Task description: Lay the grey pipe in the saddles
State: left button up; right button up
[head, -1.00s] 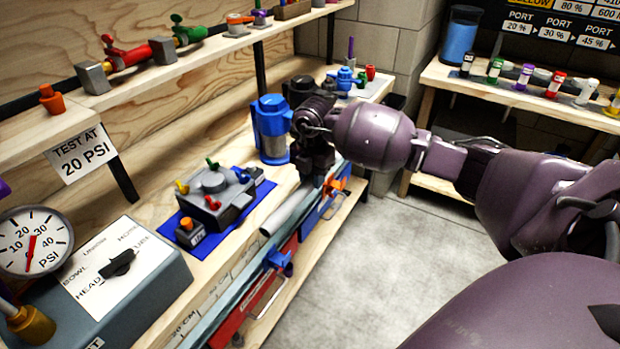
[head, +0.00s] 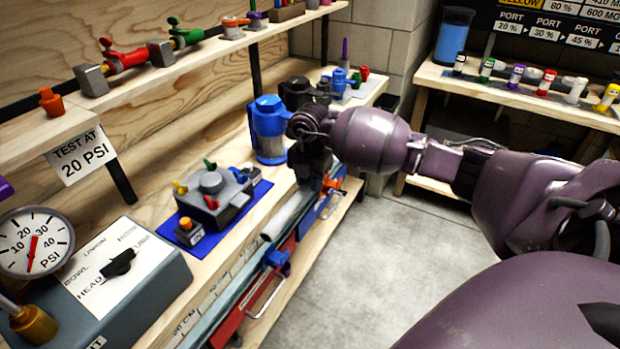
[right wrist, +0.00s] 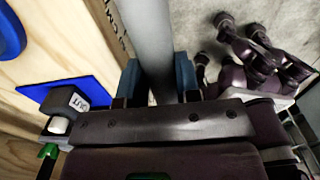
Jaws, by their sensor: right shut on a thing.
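The grey pipe (head: 286,217) lies slanted along the front edge of the workbench in the head view. My right gripper (head: 310,178) is at its far end and hides that part. In the right wrist view the pipe (right wrist: 148,40) runs up between the two blue-grey fingers of my right gripper (right wrist: 158,85), which are shut on it. I cannot tell whether the pipe touches anything below it. No saddle can be made out for certain; a blue fitting (head: 275,257) sits at the bench front below the pipe. My left gripper is not in view.
A blue-topped filter (head: 268,130) stands close to my right gripper. A grey valve block (head: 212,195) sits on a blue mat (head: 257,190) behind the pipe. A grey test box (head: 150,290) stands at the near left. The floor (head: 365,260) in front is clear.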

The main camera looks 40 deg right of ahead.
aim_at(310, 190)
jog(key=shift+f+b, duration=0.35)
jog(key=shift+f, duration=1.25)
notch_tip(310, 190, down, 2)
jog(key=shift+f+b, duration=0.1)
jog(key=shift+b, duration=0.2)
jog(key=shift+p, duration=0.35)
dwell(0.7)
dwell(0.3)
